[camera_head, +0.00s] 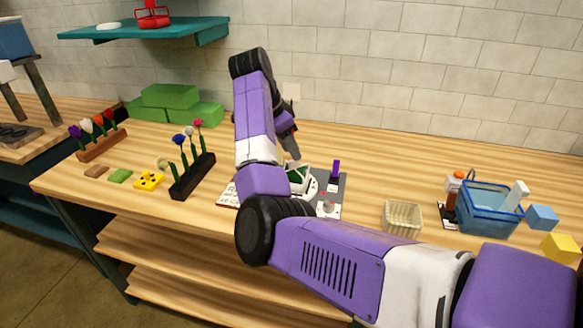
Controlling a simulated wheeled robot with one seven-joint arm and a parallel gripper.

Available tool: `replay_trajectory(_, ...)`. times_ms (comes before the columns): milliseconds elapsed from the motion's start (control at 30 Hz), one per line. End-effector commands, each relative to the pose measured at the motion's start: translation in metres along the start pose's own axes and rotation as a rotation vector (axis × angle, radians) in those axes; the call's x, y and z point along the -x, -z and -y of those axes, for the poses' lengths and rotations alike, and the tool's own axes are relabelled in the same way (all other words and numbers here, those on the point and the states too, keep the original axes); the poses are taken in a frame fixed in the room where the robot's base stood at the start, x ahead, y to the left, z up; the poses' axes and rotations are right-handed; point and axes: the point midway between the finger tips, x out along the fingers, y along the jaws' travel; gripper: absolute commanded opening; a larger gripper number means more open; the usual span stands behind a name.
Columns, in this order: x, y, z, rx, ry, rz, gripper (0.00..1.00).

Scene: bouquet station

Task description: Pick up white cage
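A small white open-framed piece (299,176), which may be the white cage, stands on a grey board (328,192) on the wooden bench, partly hidden by my arm. Green shows inside it. My gripper (295,157) points down just above and behind this piece. My arm hides much of it, so I cannot tell whether its fingers are open, or whether they touch the piece. A cream basket (402,217) with a ribbed wall sits on the bench to the right, apart from my gripper.
A purple upright item (335,169) stands on the grey board. A dark rack (193,177) of flowers stands left of my arm. Green blocks (170,97) lie at the back left. A blue clear bin (487,209) stands at right. The back of the bench right of my gripper is clear.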

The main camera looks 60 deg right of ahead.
Motion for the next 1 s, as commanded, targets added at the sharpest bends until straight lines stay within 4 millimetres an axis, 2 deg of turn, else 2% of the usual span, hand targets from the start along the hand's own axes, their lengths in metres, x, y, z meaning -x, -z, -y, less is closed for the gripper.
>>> replay_trajectory(333,-0.044,0.003,0.001,0.000,-0.001,0.000,0.35)
replay_trajectory(667,-0.052,0.002,0.001,0.000,0.002,0.000,0.35)
replay_trajectory(833,-0.052,0.002,0.001,0.000,0.002,0.000,0.03)
replay_trajectory(867,-0.052,0.002,0.001,0.000,0.002,0.000,0.00)
replay_trajectory(1000,-0.052,0.002,0.001,0.000,0.002,0.000,0.00)
